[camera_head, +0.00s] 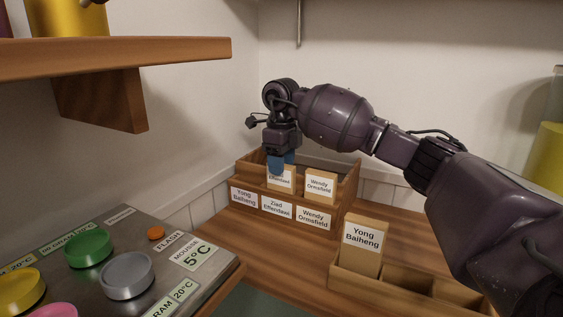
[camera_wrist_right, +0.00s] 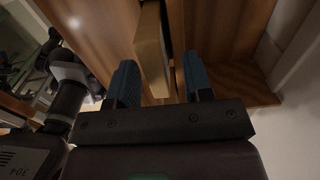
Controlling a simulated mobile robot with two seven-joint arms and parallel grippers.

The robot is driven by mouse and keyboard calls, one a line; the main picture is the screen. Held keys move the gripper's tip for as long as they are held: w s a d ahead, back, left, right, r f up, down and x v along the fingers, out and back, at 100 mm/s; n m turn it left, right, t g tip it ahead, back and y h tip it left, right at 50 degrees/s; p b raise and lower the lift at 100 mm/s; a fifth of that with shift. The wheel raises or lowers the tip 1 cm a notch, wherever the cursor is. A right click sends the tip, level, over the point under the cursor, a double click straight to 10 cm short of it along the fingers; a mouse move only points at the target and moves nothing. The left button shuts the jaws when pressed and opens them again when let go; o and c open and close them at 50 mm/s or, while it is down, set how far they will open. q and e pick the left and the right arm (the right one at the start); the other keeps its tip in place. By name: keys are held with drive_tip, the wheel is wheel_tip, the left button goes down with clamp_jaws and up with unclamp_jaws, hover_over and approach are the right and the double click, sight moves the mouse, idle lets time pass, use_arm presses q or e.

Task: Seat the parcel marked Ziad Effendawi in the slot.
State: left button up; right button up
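The parcel marked Ziad Effendawi (camera_head: 281,184) stands upright in the wooden slotted box (camera_head: 346,202), behind the middle front label, which also reads Ziad Effendawi. The top of its label is partly covered by a blue finger. My right gripper (camera_head: 281,163) points down at the parcel's top. In the right wrist view its two blue fingers (camera_wrist_right: 161,84) are apart, with a tan parcel edge (camera_wrist_right: 152,50) between them and a gap beside the right finger. How deep the parcel sits is hidden by the box front. My left gripper is not in view.
The Wendy Ormsfield parcel (camera_head: 320,186) stands in the right slot; the Yong Baiheng slot looks empty. The Yong Baiheng parcel (camera_head: 362,246) stands in a front holder (camera_head: 345,284) with empty compartments. A control panel (camera_head: 190,236) lies left, under a wooden shelf (camera_head: 120,55).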

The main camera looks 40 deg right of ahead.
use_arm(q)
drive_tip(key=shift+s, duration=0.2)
use_arm(e)
drive_tip(key=shift+r, duration=0.15)
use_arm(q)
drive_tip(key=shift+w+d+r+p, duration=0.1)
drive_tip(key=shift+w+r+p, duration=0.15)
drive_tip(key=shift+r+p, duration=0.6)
use_arm(e)
wheel_tip(320, 180, up, 12)
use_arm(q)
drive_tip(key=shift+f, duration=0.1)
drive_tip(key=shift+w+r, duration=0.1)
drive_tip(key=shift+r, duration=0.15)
